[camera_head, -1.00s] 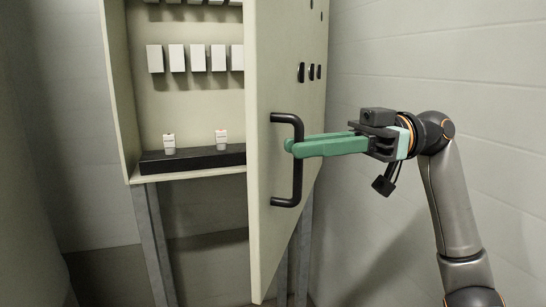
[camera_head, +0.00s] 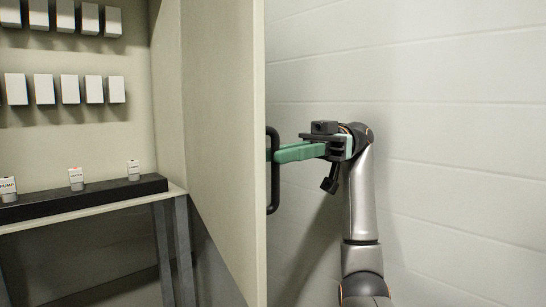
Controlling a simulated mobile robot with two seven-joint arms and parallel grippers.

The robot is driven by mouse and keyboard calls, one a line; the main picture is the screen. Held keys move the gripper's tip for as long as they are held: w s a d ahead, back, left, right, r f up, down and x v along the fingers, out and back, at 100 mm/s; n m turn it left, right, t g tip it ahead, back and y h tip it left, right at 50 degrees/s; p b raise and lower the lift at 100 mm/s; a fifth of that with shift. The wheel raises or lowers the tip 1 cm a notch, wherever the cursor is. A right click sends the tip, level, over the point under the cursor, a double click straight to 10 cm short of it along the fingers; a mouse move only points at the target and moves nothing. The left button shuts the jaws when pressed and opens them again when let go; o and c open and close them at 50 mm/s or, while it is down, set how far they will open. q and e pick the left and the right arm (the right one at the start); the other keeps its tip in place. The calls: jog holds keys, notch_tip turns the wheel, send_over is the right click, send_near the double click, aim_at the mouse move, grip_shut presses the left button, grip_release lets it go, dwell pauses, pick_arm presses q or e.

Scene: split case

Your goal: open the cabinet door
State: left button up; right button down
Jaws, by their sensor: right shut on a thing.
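The beige cabinet door (camera_head: 222,130) stands swung wide open to the right of the cabinet, and I see its inner face. Its black handle (camera_head: 273,197) shows at the door's outer edge, partly hidden behind the door. My right gripper (camera_head: 274,155) has green fingers and is shut on the handle, reaching it from the right; its fingertips are partly hidden by the handle and door edge. The open cabinet (camera_head: 130,150) shows its inside at the left. My left gripper is not in view.
Inside the cabinet, rows of white blocks (camera_head: 69,89) hang on the back wall. Several small labelled pieces stand on a black rail (camera_head: 95,197). Grey legs (camera_head: 183,250) hold the cabinet up. A pale panelled wall (camera_head: 460,150) lies close behind my right arm.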

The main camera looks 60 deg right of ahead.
aim_at(263, 87)
jog(key=shift+w+d+r, duration=0.1)
jog(key=shift+w+d, duration=0.1)
jog(key=shift+w, duration=0.1)
jog(key=c, duration=0.9)
grip_release()
jog(key=shift+w, duration=0.15)
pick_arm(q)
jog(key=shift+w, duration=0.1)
